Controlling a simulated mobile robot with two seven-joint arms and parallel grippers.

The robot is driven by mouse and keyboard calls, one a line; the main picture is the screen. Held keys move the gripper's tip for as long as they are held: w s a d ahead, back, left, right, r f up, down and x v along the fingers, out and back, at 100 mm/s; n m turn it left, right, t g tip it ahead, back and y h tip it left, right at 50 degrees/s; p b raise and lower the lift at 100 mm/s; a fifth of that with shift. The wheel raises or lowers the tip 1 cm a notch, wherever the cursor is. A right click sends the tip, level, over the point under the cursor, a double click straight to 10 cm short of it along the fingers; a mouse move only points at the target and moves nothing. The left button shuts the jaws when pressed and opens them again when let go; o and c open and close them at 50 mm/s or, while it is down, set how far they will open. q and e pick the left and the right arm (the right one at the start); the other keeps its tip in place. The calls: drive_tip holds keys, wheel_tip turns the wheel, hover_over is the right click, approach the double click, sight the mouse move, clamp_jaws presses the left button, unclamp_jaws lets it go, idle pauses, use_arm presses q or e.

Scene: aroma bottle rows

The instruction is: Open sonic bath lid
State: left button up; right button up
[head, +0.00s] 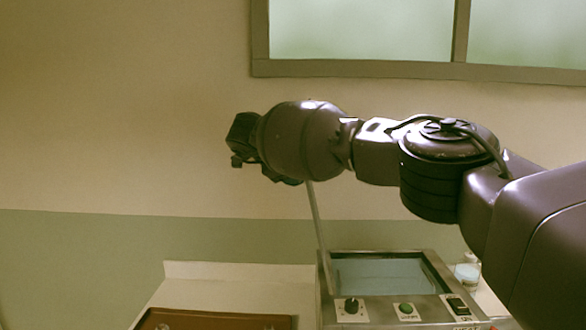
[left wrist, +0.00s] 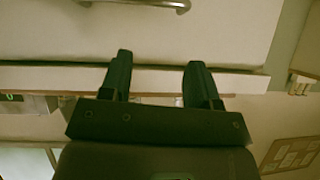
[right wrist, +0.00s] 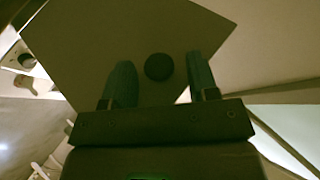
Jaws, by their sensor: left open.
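The sonic bath (head: 432,311) stands on the bench in the lower middle of the head view, with a knob, a green button and a switch on its front panel. Its basin shows uncovered. The lid (head: 320,230) stands steeply up at the basin's left side, seen nearly edge-on, its top close to my right wrist. In the right wrist view the lid (right wrist: 105,40) is a flat panel with a round dark knob (right wrist: 158,67). My right gripper (right wrist: 160,61) has its fingers apart on either side of the knob, with visible gaps. My left gripper (left wrist: 158,61) is open and empty.
A brown tray (head: 215,320) lies on the bench left of the bath. A small pale bottle (head: 467,270) stands right of the bath. In the left wrist view a pale drawer front (left wrist: 60,35) with a metal handle (left wrist: 145,3) is near the fingers.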

drive_tip(key=shift+s+r, duration=0.1)
drive_tip(key=b+v, duration=0.1)
drive_tip(key=v, duration=0.9)
drive_tip(key=shift+s+a+r+b, duration=0.15)
drive_tip(key=shift+s+b, duration=0.05)
drive_tip(key=shift+b, duration=0.1)
